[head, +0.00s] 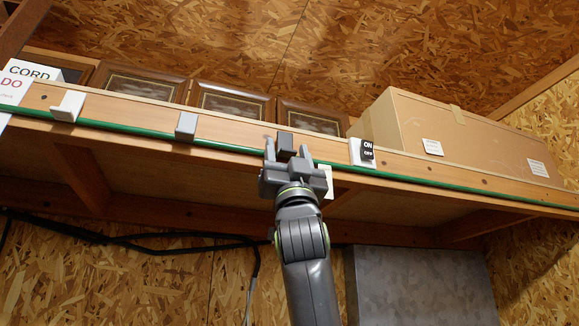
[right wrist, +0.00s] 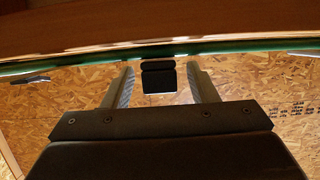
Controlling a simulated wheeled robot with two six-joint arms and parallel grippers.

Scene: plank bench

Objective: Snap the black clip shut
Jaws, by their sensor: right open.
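The black clip (head: 286,139) is on the front edge of the wooden shelf (head: 400,163), at the green cord (head: 225,147). In the head view my right gripper (head: 287,153) stands in front of it and hides its lower part. In the right wrist view the black clip (right wrist: 158,80) shows between the two open fingers of my right gripper (right wrist: 162,85), with a gap on both sides. A dark flap hangs at the cord there; I cannot tell whether it is latched. My left gripper is not in view.
Along the same edge sit a white clip (head: 68,106), a grey clip (head: 186,126) and a white piece with an ON/OFF switch (head: 366,150). Framed boxes (head: 232,103) and a cardboard box (head: 470,135) stand on the shelf. A grey cabinet (head: 420,285) is below.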

